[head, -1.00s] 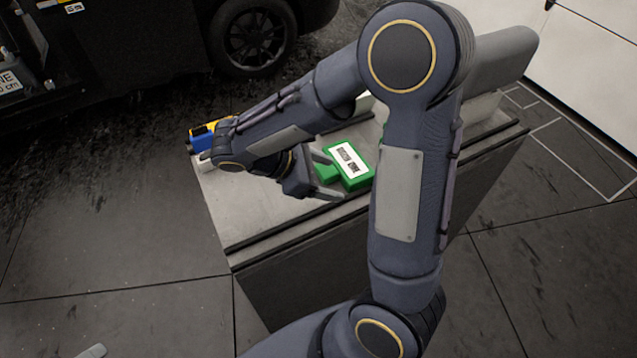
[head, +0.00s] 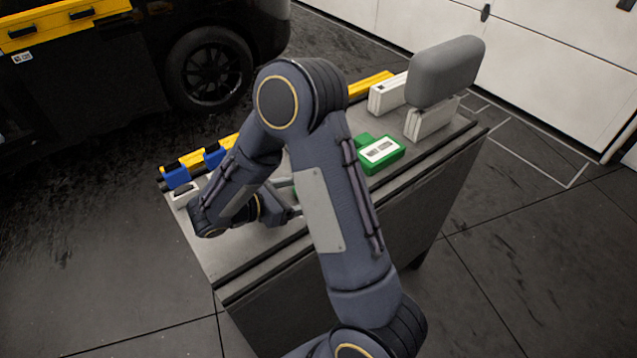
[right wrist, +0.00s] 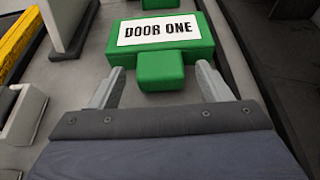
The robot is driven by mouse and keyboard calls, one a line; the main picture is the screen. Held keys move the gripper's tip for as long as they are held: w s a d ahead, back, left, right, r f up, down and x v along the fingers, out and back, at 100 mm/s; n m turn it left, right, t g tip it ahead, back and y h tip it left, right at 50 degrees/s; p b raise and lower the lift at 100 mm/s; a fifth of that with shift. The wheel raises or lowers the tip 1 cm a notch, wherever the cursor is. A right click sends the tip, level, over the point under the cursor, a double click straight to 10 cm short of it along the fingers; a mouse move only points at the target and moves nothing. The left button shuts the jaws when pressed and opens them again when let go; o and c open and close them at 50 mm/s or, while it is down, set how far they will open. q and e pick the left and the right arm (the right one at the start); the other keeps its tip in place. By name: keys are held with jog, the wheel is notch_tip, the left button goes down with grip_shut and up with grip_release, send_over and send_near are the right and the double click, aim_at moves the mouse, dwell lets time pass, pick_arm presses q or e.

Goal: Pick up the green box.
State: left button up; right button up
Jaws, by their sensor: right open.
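A green box (right wrist: 160,42) with a white label reading "DOOR ONE" lies on the grey bench top in the right wrist view. Its green tab (right wrist: 160,72) points toward me. My right gripper (right wrist: 158,82) is open, with its fingertips on either side of the tab and small gaps showing. In the head view my right gripper (head: 290,197) is low over the bench, partly behind my arm. My left gripper is out of view.
The bench (head: 232,262) also holds blue-and-yellow items (head: 178,177) at its left end. A white box (head: 387,95) and a grey padded block (head: 447,70) stand at its far right. A dark vehicle (head: 120,75) is behind. The floor in front is clear.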

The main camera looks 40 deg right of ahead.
jog(key=c, duration=1.2)
jog(key=shift+r, duration=0.3)
notch_tip(320, 180, up, 2)
jog(key=shift+r, duration=0.1)
jog(key=s+a+r, duration=0.1)
jog(key=s+r, duration=0.2)
jog(key=s, duration=0.1)
jog(key=s+a+r, duration=0.1)
jog(key=s+r, duration=0.2)
jog(key=s, duration=0.2)
jog(key=s+a+r, duration=0.1)
jog(key=s+r, duration=0.3)
jog(key=shift+s+a, duration=0.2)
jog(key=shift+s, duration=0.1)
